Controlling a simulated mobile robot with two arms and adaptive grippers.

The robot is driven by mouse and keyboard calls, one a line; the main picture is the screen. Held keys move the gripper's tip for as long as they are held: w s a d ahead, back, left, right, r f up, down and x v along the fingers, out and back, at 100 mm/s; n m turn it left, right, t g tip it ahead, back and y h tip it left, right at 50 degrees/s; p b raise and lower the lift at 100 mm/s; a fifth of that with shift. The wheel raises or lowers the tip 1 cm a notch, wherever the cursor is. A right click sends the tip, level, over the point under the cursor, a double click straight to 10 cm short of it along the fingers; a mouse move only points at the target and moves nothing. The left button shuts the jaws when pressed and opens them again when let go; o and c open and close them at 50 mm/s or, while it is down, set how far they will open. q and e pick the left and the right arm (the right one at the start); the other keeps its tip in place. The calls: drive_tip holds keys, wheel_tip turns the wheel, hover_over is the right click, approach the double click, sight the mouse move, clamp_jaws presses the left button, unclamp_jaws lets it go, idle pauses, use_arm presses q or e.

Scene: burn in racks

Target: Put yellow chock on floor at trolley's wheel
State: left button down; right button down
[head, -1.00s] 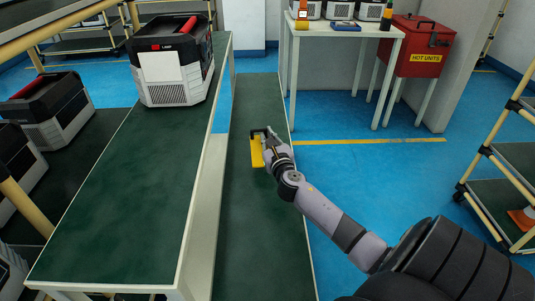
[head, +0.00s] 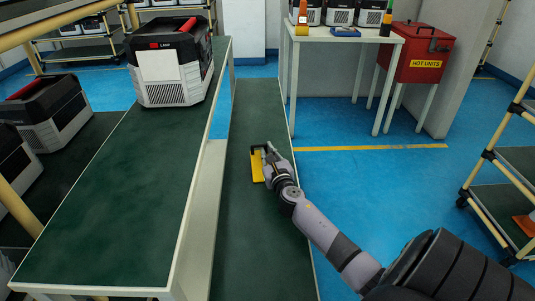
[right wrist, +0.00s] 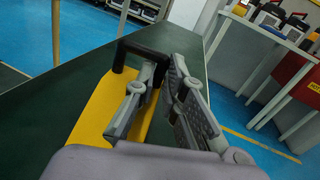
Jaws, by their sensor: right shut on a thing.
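The yellow chock (head: 257,167) has a black handle. My right gripper (head: 268,152) is shut on the handle. In the right wrist view the chock's yellow body (right wrist: 98,105) lies left of the fingers, and the black handle (right wrist: 146,50) runs in between them. The chock is over the narrow green bench (head: 262,230); I cannot tell whether it touches it. A pipe-frame trolley (head: 492,155) stands at the right edge of the head view, with a small dark wheel (head: 461,202) on the blue floor. My left gripper is not in view.
A wide green bench (head: 130,215) with a black-and-white unit (head: 172,92) lies to the left. A white table (head: 345,36) and a red "HOT UNITS" box (head: 418,55) stand at the back. Blue floor (head: 380,185) is open between the narrow bench and the trolley.

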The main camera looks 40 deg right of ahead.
drive_tip(key=c, duration=2.1)
unclamp_jaws()
drive_tip(key=shift+f, duration=0.1)
drive_tip(key=o, duration=0.4)
drive_tip(key=shift+o, duration=0.2)
